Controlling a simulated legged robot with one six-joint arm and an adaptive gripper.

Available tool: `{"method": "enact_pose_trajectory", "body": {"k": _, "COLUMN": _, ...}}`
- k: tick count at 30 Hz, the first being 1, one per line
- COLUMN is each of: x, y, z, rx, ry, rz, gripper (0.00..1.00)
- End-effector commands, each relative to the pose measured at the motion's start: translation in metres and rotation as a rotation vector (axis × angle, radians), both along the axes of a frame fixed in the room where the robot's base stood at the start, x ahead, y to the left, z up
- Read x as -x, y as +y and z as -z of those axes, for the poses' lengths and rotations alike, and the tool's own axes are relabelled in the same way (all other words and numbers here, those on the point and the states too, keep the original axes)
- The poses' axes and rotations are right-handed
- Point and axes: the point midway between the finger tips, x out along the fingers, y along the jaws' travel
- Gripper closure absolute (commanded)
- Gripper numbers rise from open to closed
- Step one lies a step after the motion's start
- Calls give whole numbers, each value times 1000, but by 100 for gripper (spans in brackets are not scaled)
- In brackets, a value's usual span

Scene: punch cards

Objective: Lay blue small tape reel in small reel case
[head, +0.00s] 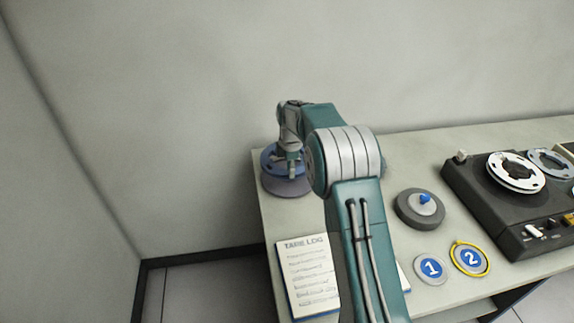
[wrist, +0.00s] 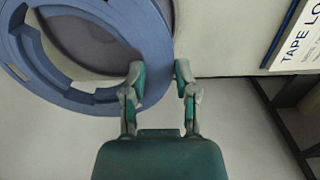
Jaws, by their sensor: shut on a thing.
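The blue small tape reel (head: 268,160) is at the left end of the table, partly hidden by my arm. In the wrist view the reel (wrist: 112,98) fills the upper left, with its rim between my fingers. My gripper (wrist: 160,80) is shut on that rim; in the head view the gripper (head: 292,168) is at the reel's right side. A round grey-purple case (head: 287,187), seemingly the small reel case, lies beneath the reel. Its grey inside (wrist: 85,50) shows through the reel's openings. I cannot tell whether reel and case touch.
A tape log pad (head: 308,278) lies at the table's front left. A round grey piece with a blue knob (head: 424,202), discs marked 1 (head: 431,268) and 2 (head: 470,258), and a tape deck (head: 480,205) are to the right. The table's left edge is close to the case.

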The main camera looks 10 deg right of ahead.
Motion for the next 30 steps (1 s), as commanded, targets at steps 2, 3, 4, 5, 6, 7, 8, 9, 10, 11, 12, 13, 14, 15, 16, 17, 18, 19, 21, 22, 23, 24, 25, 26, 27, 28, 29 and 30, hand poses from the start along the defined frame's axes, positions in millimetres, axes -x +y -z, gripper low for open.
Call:
{"method": "enact_pose_trajectory", "body": {"k": 2, "x": 0, "y": -2, "z": 2, "rx": -1, "ry": 0, "rz": 1, "gripper": 100}}
{"method": "enact_pose_trajectory", "body": {"k": 3, "x": 0, "y": -2, "z": 4, "rx": -2, "ry": 0, "rz": 1, "gripper": 100}}
{"method": "enact_pose_trajectory", "body": {"k": 4, "x": 0, "y": -3, "z": 6, "rx": -2, "ry": 0, "rz": 1, "gripper": 100}}
{"method": "enact_pose_trajectory", "body": {"k": 5, "x": 0, "y": -3, "z": 8, "rx": -2, "ry": 0, "rz": 1, "gripper": 100}}
{"method": "enact_pose_trajectory", "body": {"k": 6, "x": 0, "y": -3, "z": 11, "rx": -3, "ry": 0, "rz": 2, "gripper": 100}}
{"method": "enact_pose_trajectory", "body": {"k": 7, "x": 0, "y": -3, "z": 14, "rx": -3, "ry": 1, "rz": 2, "gripper": 100}}
{"method": "enact_pose_trajectory", "body": {"k": 8, "x": 0, "y": -3, "z": 17, "rx": -2, "ry": 2, "rz": 2, "gripper": 100}}
{"method": "enact_pose_trajectory", "body": {"k": 9, "x": 0, "y": -3, "z": 21, "rx": -2, "ry": 3, "rz": 1, "gripper": 100}}
{"method": "enact_pose_trajectory", "body": {"k": 10, "x": 0, "y": -2, "z": 24, "rx": -1, "ry": 3, "rz": 1, "gripper": 100}}
{"method": "enact_pose_trajectory", "body": {"k": 11, "x": 0, "y": -2, "z": 27, "rx": -1, "ry": 2, "rz": 1, "gripper": 100}}
{"method": "enact_pose_trajectory", "body": {"k": 12, "x": 0, "y": -1, "z": 31, "rx": 0, "ry": 1, "rz": 1, "gripper": 100}}
{"method": "enact_pose_trajectory", "body": {"k": 13, "x": 0, "y": 0, "z": 34, "rx": 0, "ry": 1, "rz": 0, "gripper": 100}}
{"method": "enact_pose_trajectory", "body": {"k": 14, "x": 0, "y": 0, "z": 37, "rx": 0, "ry": 1, "rz": 0, "gripper": 100}}
{"method": "enact_pose_trajectory", "body": {"k": 15, "x": 0, "y": 0, "z": 40, "rx": 0, "ry": 1, "rz": 0, "gripper": 100}}
{"method": "enact_pose_trajectory", "body": {"k": 16, "x": 0, "y": 0, "z": 43, "rx": 0, "ry": 1, "rz": 0, "gripper": 100}}
{"method": "enact_pose_trajectory", "body": {"k": 17, "x": 0, "y": 0, "z": 45, "rx": 0, "ry": 0, "rz": 0, "gripper": 100}}
{"method": "enact_pose_trajectory", "body": {"k": 18, "x": 0, "y": 0, "z": 47, "rx": 0, "ry": 0, "rz": 0, "gripper": 100}}
{"method": "enact_pose_trajectory", "body": {"k": 19, "x": 0, "y": 0, "z": 48, "rx": 0, "ry": 0, "rz": 0, "gripper": 100}}
{"method": "enact_pose_trajectory", "body": {"k": 21, "x": 0, "y": -1, "z": 49, "rx": 0, "ry": -1, "rz": 0, "gripper": 100}}
{"method": "enact_pose_trajectory", "body": {"k": 22, "x": 0, "y": -1, "z": 49, "rx": 0, "ry": -1, "rz": 0, "gripper": 100}}
{"method": "enact_pose_trajectory", "body": {"k": 23, "x": 0, "y": -1, "z": 49, "rx": 0, "ry": -1, "rz": 0, "gripper": 100}}
{"method": "enact_pose_trajectory", "body": {"k": 24, "x": 0, "y": -1, "z": 49, "rx": 0, "ry": -1, "rz": 1, "gripper": 100}}
{"method": "enact_pose_trajectory", "body": {"k": 25, "x": 0, "y": -1, "z": 49, "rx": 0, "ry": -1, "rz": 1, "gripper": 100}}
{"method": "enact_pose_trajectory", "body": {"k": 26, "x": 0, "y": -1, "z": 49, "rx": 0, "ry": -1, "rz": 1, "gripper": 100}}
{"method": "enact_pose_trajectory", "body": {"k": 27, "x": 0, "y": -1, "z": 49, "rx": -1, "ry": -1, "rz": 1, "gripper": 100}}
{"method": "enact_pose_trajectory", "body": {"k": 28, "x": 0, "y": -2, "z": 49, "rx": -1, "ry": -1, "rz": 1, "gripper": 100}}
{"method": "enact_pose_trajectory", "body": {"k": 29, "x": 0, "y": -2, "z": 49, "rx": -1, "ry": -1, "rz": 1, "gripper": 100}}
{"method": "enact_pose_trajectory", "body": {"k": 30, "x": 0, "y": -2, "z": 49, "rx": -1, "ry": -1, "rz": 1, "gripper": 100}}
